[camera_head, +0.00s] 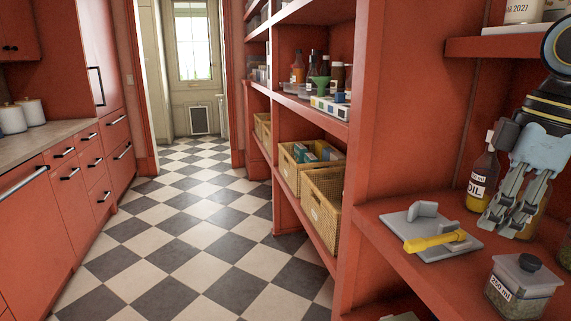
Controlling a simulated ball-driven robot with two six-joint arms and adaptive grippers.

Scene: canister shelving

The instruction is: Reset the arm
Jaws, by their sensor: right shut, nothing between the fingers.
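My right gripper (508,222) comes in from the upper right and hangs over the near red shelf (390,240). Its fingers point down and left, and they are shut with nothing between them. My left gripper is not in view.
A grey slab with a yellow-handled tool (435,241) lies left of the gripper. A square clear canister (522,287) stands at the front. A higher shelf (490,46) is above. Wicker baskets (323,205) fill a farther shelf. The checkered floor (190,240) is clear.

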